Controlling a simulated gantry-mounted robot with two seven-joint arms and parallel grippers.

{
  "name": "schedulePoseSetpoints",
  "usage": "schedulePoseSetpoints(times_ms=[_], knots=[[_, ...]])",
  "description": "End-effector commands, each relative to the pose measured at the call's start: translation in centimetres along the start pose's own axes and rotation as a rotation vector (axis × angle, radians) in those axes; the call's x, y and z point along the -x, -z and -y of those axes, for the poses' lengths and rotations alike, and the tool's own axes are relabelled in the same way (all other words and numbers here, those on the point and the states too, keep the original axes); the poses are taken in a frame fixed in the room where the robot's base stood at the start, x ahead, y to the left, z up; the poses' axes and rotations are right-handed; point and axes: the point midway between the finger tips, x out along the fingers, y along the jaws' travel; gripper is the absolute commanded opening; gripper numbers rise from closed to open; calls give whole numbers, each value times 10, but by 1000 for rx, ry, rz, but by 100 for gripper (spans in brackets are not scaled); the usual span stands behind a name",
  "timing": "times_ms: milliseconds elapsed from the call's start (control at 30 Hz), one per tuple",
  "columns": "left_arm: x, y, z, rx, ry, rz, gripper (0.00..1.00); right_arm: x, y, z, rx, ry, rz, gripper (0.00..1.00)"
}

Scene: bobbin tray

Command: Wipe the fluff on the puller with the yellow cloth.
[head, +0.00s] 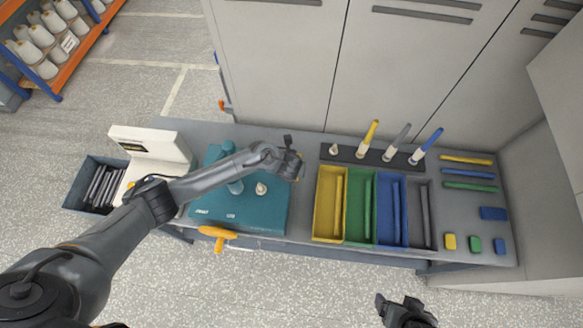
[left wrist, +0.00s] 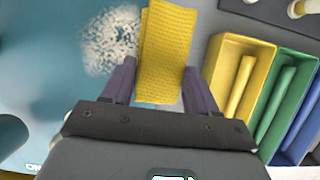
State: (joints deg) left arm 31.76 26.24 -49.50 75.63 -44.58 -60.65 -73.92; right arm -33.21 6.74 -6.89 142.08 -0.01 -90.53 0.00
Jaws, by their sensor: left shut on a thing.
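My left gripper (head: 290,163) is shut on the yellow cloth (left wrist: 166,45), which hangs out between its fingers in the left wrist view. A pale patch of fluff (left wrist: 112,40) lies on a teal surface just left of the cloth in that view. I take this teal board (head: 262,213) to be the puller; my left gripper is over its right edge in the head view. The fluff cannot be made out in the head view. I cannot tell whether the cloth touches the surface. My right gripper (head: 405,310) is away at the bottom, clear of the table.
Yellow (head: 329,228), green, blue and grey trays stand right of the board. A white scale (head: 160,152) stands at left, and a yellow-orange tool (head: 217,234) is at the front edge. Grey cabinets close off the back.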

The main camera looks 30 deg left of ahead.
Motion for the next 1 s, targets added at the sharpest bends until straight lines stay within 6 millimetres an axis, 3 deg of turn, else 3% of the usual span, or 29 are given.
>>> schedulePoseSetpoints(times_ms=[100,700,1000], knots=[[21,-10,0,4,4,4,30,14,4,-1,-1,0,3,83],[69,-30,-6,10,0,3,30,65,21,-2,0,0,0,83],[74,-31,-6,12,0,3,30,69,22,-4,7,-5,1,83]])
